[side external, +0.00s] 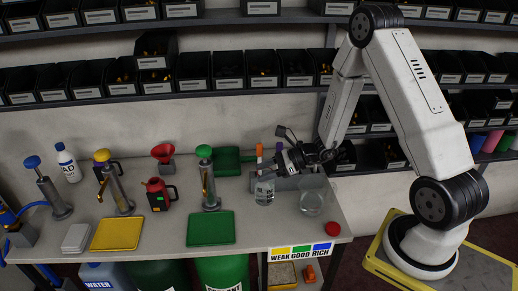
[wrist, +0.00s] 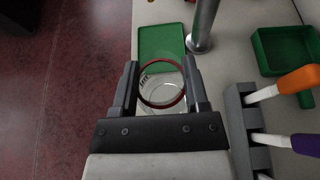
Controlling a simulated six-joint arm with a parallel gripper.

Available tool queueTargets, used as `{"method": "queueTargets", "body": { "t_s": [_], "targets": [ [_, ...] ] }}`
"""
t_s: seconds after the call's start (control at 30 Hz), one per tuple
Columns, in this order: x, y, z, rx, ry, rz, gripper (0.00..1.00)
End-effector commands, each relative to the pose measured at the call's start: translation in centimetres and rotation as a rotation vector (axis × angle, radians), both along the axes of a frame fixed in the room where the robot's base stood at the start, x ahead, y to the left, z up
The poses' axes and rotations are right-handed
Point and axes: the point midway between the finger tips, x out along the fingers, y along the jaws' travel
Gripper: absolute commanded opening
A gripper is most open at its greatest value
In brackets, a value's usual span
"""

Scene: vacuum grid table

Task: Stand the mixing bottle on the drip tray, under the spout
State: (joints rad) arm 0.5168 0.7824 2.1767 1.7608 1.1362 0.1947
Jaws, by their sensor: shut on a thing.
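The mixing bottle (side external: 264,191) is a clear, open-topped vessel; its red rim (wrist: 162,104) shows in the wrist view. My gripper (side external: 272,175) is shut on it, one finger on each side (wrist: 160,65). The bottle looks upright; I cannot tell whether its base touches the table. A flat green drip tray (side external: 211,229) lies left of the bottle, near the table's front edge; it also shows ahead of the fingers (wrist: 162,42). A green-topped pump dispenser (side external: 207,174) stands just behind this tray. Its spout is hard to make out.
A second clear vessel (side external: 311,202) and a red lid (side external: 332,229) are to the right. A grey rack (wrist: 240,125) with orange and purple-handled tools stands beside my gripper. A yellow tray (side external: 117,234), yellow-topped pump (side external: 118,190) and red jug (side external: 158,195) are further left.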

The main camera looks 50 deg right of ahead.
Motion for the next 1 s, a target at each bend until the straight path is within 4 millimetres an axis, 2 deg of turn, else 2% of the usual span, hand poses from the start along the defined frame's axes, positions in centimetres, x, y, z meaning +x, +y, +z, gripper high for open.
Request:
{"method": "queueTargets", "body": {
  "t_s": [0.37,0.57,0.77,1.0],
  "targets": [
    [0.1,0.1,0.0,0.0,-0.001,0.001,0.0],
    [0.4,1.0,-0.3,0.001,-0.001,0.028,0.0],
    [1.4,3.8,-1.2,0.001,0.0,0.103,0.0],
    [2.7,9.4,-2.9,0.0,-0.001,0.242,0.0]
  ]
}}
